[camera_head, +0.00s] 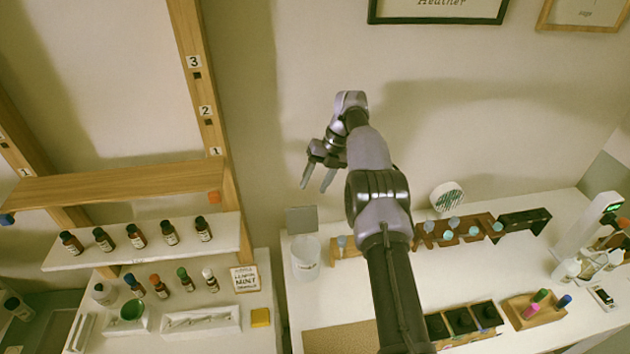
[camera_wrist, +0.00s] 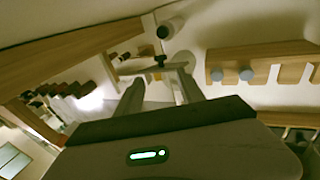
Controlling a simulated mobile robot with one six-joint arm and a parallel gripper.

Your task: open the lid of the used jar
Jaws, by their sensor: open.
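A white cylindrical container (camera_head: 305,262) stands at the left end of the right-hand white counter, with a grey square plate (camera_head: 301,219) upright just behind it. It may be the used jar; I cannot read a label, nor tell whether the plate is its lid. My gripper (camera_head: 316,185) is open and empty, in the air above and behind the container, fingers pointing down. In the wrist view both fingers of my gripper (camera_wrist: 158,80) are apart. A pale cylinder with a dark round end (camera_wrist: 170,28) shows beyond them; I cannot tell which object it is.
Brown bottles (camera_head: 137,236) stand on the left shelf (camera_head: 80,260), others below near a white tray (camera_head: 200,322). The counter around the container is partly clear.

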